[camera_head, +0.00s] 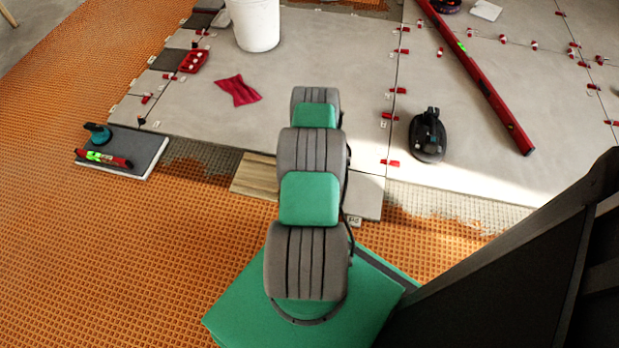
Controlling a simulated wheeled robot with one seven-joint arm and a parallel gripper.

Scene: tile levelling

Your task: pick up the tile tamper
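A black device with a raised handle (427,136), which looks like the tile tamper, stands on the large grey tiles right of centre. It sits near the tile edge, just right of a joint with red clips. My grey and green arm reaches forward up the middle of the picture, to the left of this device and apart from it. My gripper does not show; the arm's links hide its end. I cannot tell whether it is open or shut.
A long red level (475,75) lies at the right. A white bucket (255,25), a red cloth (238,90) and a red tray (193,61) are at the left. A loose dark tile (130,160) bears a small level (104,159) and a teal-black suction cup (97,132). Orange matting (90,240) is clear at lower left.

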